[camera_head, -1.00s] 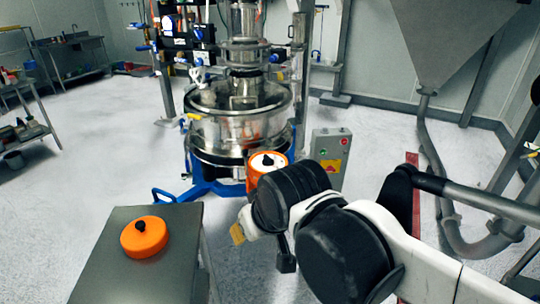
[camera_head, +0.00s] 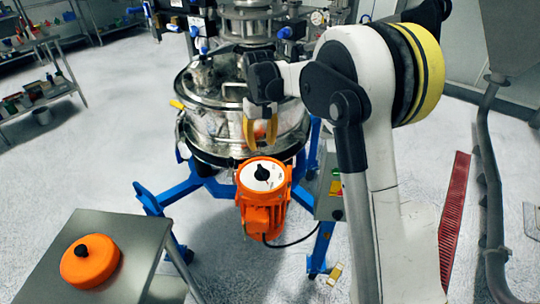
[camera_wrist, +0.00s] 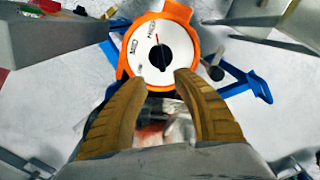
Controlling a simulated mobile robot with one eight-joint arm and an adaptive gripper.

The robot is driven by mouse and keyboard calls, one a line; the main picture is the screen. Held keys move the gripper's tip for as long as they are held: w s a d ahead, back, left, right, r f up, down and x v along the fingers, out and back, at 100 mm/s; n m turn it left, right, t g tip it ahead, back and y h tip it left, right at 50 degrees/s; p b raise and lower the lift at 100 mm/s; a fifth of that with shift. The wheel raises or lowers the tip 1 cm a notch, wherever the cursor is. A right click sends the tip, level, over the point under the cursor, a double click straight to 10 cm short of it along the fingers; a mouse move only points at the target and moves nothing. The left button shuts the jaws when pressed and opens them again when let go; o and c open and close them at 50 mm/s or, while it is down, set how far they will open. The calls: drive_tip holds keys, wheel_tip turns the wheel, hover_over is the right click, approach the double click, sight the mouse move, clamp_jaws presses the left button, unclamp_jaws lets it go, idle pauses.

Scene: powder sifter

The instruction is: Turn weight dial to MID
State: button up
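The weight dial (camera_head: 262,174) is a white round face with a black centre knob, set on top of an orange motor housing (camera_head: 264,210) below the sifter. My gripper (camera_head: 260,140) points down above and behind the dial in the head view. Its two tan fingers (camera_wrist: 163,85) are apart and empty, with the black knob (camera_wrist: 159,58) just beyond their tips. They appear clear of the knob.
The steel sifter (camera_head: 215,120) stands on a blue frame (camera_head: 160,200) behind the dial. An orange round lid with a black knob (camera_head: 90,262) rests on a grey table (camera_head: 135,235) at front left. A grey control box (camera_head: 328,195) stands right of the motor.

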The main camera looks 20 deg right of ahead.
sight(261, 167)
wheel_tip(261, 167, down, 11)
drive_tip(key=b, duration=0.3)
drive_tip(key=shift+s+a+r+b, duration=0.1)
drive_tip(key=shift+a+r+b, duration=0.05)
drive_tip(key=shift+b, duration=0.2)
clamp_jaws()
